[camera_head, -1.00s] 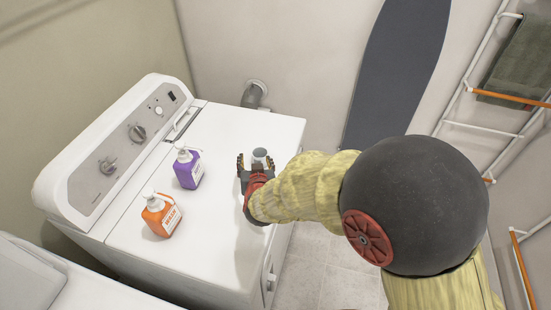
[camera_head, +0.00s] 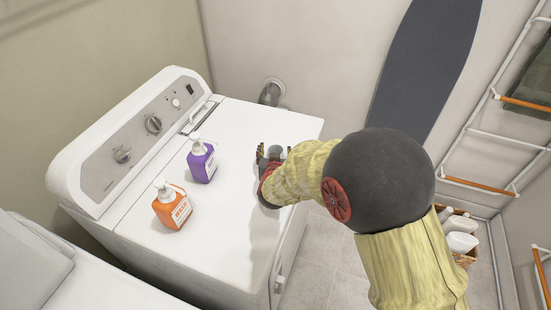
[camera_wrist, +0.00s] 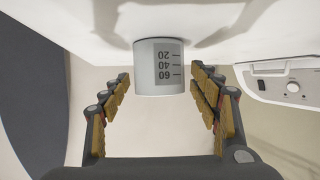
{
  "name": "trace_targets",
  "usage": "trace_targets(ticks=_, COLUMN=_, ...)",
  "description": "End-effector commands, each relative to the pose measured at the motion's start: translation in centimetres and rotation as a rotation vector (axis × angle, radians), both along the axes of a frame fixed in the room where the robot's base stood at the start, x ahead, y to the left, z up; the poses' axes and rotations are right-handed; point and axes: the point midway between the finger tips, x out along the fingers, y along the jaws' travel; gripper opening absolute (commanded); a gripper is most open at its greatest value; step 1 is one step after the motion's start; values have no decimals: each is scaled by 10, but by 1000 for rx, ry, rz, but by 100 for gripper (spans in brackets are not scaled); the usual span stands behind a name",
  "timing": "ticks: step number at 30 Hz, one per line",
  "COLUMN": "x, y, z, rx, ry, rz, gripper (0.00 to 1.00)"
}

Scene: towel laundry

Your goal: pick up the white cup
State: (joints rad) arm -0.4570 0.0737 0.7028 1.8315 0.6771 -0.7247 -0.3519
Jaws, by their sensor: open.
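The white cup (camera_wrist: 148,75) carries a grey measuring label marked 20, 40 and 60. In the wrist view it stands between the spread fingers of my gripper (camera_wrist: 160,95), with a gap on each side, and appears upside down in that view. In the head view the cup (camera_head: 276,149) stands on the white machine's top near its far right corner, partly hidden. My gripper (camera_head: 271,155) is around it there, open, its fingertips at the cup's sides.
A purple pump bottle (camera_head: 202,163) and an orange pump bottle (camera_head: 172,208) stand on the white machine (camera_head: 225,245) left of my gripper. A wall pipe (camera_head: 271,92) is behind. A basket (camera_head: 463,258) with white items sits on the floor at right.

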Motion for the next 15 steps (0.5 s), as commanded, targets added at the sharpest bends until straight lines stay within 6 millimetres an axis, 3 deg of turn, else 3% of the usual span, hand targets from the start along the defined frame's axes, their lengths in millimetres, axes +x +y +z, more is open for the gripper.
trace_targets(ticks=5, x=0, y=0, z=0, rx=0, ry=0, rz=0, gripper=61)
trace_targets(ticks=15, x=-1, y=0, z=0, rx=0, ry=1, rz=0, gripper=41)
